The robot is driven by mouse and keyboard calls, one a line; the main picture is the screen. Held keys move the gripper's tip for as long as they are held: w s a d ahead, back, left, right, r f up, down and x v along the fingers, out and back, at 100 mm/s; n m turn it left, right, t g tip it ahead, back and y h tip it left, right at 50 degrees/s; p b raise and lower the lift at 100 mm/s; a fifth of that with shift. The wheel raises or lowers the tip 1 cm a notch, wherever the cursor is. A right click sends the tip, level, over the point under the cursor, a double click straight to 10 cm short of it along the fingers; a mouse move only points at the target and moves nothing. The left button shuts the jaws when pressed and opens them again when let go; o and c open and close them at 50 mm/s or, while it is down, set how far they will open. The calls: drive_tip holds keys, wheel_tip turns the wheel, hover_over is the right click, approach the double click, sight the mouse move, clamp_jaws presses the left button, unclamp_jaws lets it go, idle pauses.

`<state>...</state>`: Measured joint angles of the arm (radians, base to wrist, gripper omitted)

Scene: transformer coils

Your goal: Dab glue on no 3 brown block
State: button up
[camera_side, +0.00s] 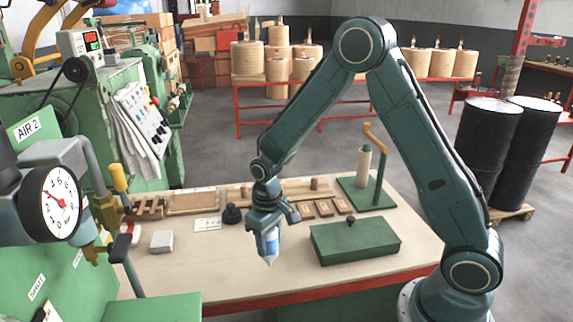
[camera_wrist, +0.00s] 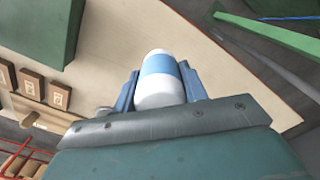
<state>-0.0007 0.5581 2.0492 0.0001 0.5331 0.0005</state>
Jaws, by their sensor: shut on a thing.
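My gripper (camera_side: 267,222) is shut on a white and blue glue bottle (camera_side: 268,245). The bottle hangs nozzle down over the table; it also shows in the wrist view (camera_wrist: 160,78) between two blue fingers. Several small brown blocks with pale labels lie in a row at the back of the table, behind and right of my gripper in the side view. Three show there as a left block (camera_side: 307,211), a middle block (camera_side: 324,208) and a right block (camera_side: 343,205). In the wrist view the blocks (camera_wrist: 58,95) lie left of the bottle, apart from it. Their numbers are too small to read.
A green box (camera_side: 354,240) with a black knob stands right of the bottle. A green stand with a spool (camera_side: 363,166) is behind it. A black knobbed thing (camera_side: 232,214), a white card (camera_side: 207,224) and a grey block (camera_side: 162,241) lie left. The table's front middle (camera_side: 225,275) is clear.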

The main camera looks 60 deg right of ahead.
drive_tip(key=shift+d, duration=0.1)
drive_tip(key=s+d+r+m, duration=0.1)
drive_tip(key=s+d+m, duration=0.1)
drive_tip(key=d, duration=0.9)
drive_tip(key=s+d+r+m+t+h, duration=0.1)
drive_tip(key=d+r+m, duration=0.1)
drive_tip(key=d, duration=1)
drive_tip(key=s+d+r+m+t+h, duration=0.1)
drive_tip(key=s+d+m, duration=0.1)
drive_tip(key=d, duration=1)
drive_tip(key=shift+s+r, duration=0.15)
drive_tip(key=shift+s, duration=0.15)
drive_tip(key=shift+f, duration=2.6)
drive_tip(key=shift+f, duration=0.35)
